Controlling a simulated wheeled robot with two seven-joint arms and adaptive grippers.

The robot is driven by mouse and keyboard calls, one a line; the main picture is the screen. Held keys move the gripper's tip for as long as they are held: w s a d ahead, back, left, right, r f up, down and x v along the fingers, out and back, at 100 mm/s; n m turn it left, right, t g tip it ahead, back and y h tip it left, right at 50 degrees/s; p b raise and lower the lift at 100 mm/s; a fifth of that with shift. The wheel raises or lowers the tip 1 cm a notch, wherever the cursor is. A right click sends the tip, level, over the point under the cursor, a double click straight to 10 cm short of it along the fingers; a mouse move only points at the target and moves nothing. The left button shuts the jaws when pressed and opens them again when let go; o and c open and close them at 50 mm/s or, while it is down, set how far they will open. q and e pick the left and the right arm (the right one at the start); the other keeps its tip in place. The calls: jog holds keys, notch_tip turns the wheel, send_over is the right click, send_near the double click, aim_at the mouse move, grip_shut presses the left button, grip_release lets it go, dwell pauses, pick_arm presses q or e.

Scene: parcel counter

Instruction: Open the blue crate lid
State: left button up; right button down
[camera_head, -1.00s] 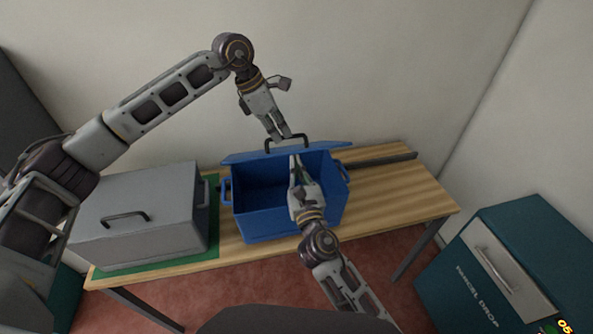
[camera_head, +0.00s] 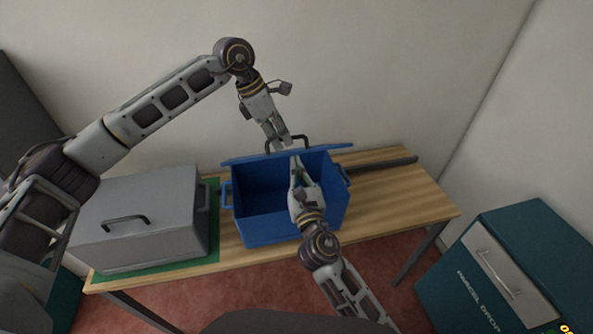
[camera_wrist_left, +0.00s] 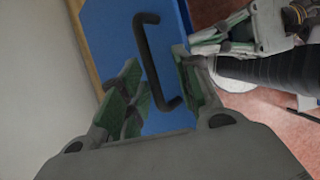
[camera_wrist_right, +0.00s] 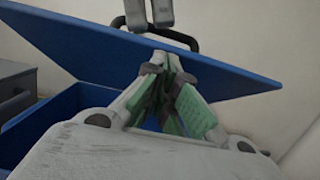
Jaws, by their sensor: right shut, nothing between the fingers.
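The blue crate (camera_head: 275,226) stands on the table with its inside showing. Its blue lid (camera_head: 235,158) is raised at the back and seen nearly edge-on; its underside fills much of the right wrist view (camera_wrist_right: 215,72). A dark handle (camera_head: 301,139) sits on the lid. My left gripper (camera_head: 281,145) is open at this handle; in the left wrist view the handle (camera_wrist_left: 150,60) shows between the spread fingers, with no grip on it. My right gripper (camera_head: 295,162) is shut and empty, over the crate opening near the lid; contact with the lid is unclear.
A grey box (camera_head: 145,235) with dark handles stands on a green mat (camera_head: 214,190) left of the crate. A dark bar (camera_head: 385,162) lies on the wooden table (camera_head: 410,190) at right. A teal parcel-drop cabinet (camera_head: 520,225) stands at the lower right. The wall is close behind.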

pick_arm(q)
jog(key=v, duration=1.1)
jog(key=shift+r, duration=0.1)
